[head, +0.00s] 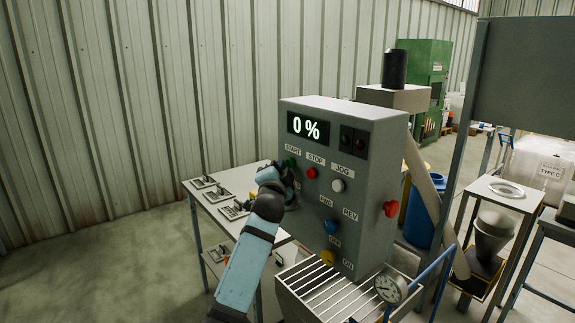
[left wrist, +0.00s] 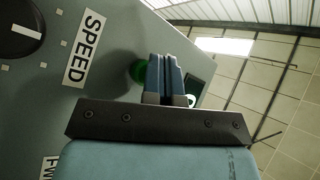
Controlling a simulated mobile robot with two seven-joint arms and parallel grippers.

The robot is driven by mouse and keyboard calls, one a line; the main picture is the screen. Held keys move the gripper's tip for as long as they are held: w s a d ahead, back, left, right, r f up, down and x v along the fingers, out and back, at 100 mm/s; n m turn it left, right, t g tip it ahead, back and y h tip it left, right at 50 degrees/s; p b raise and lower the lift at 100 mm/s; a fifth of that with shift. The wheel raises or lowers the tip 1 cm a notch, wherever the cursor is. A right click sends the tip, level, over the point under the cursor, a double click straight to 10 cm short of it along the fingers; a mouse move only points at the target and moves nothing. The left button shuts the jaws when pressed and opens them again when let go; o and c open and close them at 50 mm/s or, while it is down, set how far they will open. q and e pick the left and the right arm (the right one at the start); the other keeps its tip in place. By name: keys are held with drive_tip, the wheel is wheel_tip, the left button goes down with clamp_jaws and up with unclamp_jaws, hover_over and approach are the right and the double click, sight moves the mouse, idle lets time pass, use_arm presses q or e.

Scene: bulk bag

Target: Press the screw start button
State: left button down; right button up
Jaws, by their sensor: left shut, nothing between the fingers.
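The grey control box (head: 335,235) stands in the middle of the head view, with its display (head: 308,127) reading 0 %. A START label (head: 293,150) sits above the green start button (head: 291,162), which my left gripper partly covers. My left gripper (head: 288,171) is shut and empty, at the box's front face by this button. In the left wrist view the shut fingers (left wrist: 165,76) partly hide the green button (left wrist: 136,70). I cannot tell whether they touch it. My right gripper is not in view.
Beside START are the red STOP button (head: 312,173) and white JOG button (head: 338,185). The box also carries a blue button (head: 331,226), a yellow one (head: 328,257) and a red side knob (head: 391,208). A slatted grate (head: 318,288) and pressure gauge (head: 391,289) lie in front.

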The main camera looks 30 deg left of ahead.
use_arm(q)
drive_tip(key=shift+w+d, duration=0.1)
drive_tip(key=shift+w, duration=0.1)
drive_tip(key=shift+s, duration=0.1)
idle(0.4)
drive_tip(key=shift+s+a+p, duration=0.35)
drive_tip(key=shift+s+p, duration=0.1)
drive_tip(key=shift+s, duration=0.3)
drive_tip(key=s, duration=0.1)
drive_tip(key=s+a+p, duration=0.1)
drive_tip(key=s, duration=0.1)
drive_tip(key=s+a+p, duration=0.1)
drive_tip(key=shift+s, duration=0.35)
idle(0.6)
